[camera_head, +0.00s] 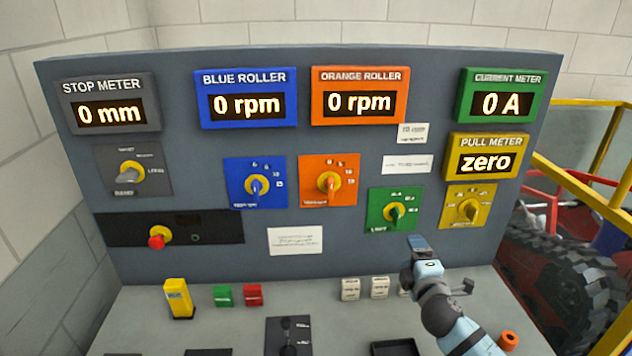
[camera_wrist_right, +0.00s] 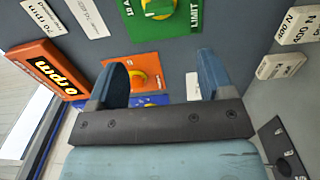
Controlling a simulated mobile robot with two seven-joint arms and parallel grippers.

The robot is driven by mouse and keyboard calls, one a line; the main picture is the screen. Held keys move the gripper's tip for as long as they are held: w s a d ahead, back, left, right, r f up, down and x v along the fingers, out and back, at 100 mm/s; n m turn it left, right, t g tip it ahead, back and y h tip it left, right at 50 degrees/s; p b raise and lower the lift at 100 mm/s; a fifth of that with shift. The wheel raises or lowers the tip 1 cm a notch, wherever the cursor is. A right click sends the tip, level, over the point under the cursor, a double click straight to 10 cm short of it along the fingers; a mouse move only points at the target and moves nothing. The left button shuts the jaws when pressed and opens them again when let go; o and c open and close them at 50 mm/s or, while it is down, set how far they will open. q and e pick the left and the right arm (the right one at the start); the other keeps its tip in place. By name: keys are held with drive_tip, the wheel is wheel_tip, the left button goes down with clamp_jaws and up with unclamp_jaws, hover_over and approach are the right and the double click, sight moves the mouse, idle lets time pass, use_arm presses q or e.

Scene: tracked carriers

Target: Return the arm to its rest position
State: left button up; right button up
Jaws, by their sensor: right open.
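My right gripper (camera_head: 418,243) is in front of the grey control panel (camera_head: 345,227), just below the green knob (camera_head: 394,213). In the right wrist view the right gripper (camera_wrist_right: 162,65) shows two blue fingers spread apart, with nothing between them. The orange dial plate (camera_wrist_right: 122,61) and the green plate (camera_wrist_right: 182,18) lie beyond the fingers there. My right arm (camera_head: 455,318) comes in from the lower right. My left gripper is in neither view.
Displays read STOP METER 0 mm (camera_head: 110,113), BLUE ROLLER 0 rpm (camera_head: 246,104), ORANGE ROLLER 0 rpm (camera_head: 359,101), CURRENT METER 0 A (camera_head: 501,104) and PULL METER zero (camera_head: 485,161). White blocks (camera_head: 380,287) stand beside the arm. A yellow block (camera_head: 178,298) stands left.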

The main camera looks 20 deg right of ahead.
drive_tip(key=s+a+f+m+g+y, duration=0.3)
drive_tip(key=s+a+f+m, duration=0.3)
drive_tip(key=s+a+f, duration=0.4)
drive_tip(key=s+a+f+m+g+y+p, duration=0.1)
drive_tip(key=s+a+f+m+g+y, duration=0.2)
drive_tip(key=s+a+f+m, duration=0.3)
drive_tip(key=s+a+f+y, duration=0.1)
drive_tip(key=s+a+f, duration=0.3)
drive_tip(key=s, duration=0.5)
drive_tip(key=shift+f+g, duration=0.3)
drive_tip(key=shift+f, duration=0.55)
drive_tip(key=shift+d, duration=0.1)
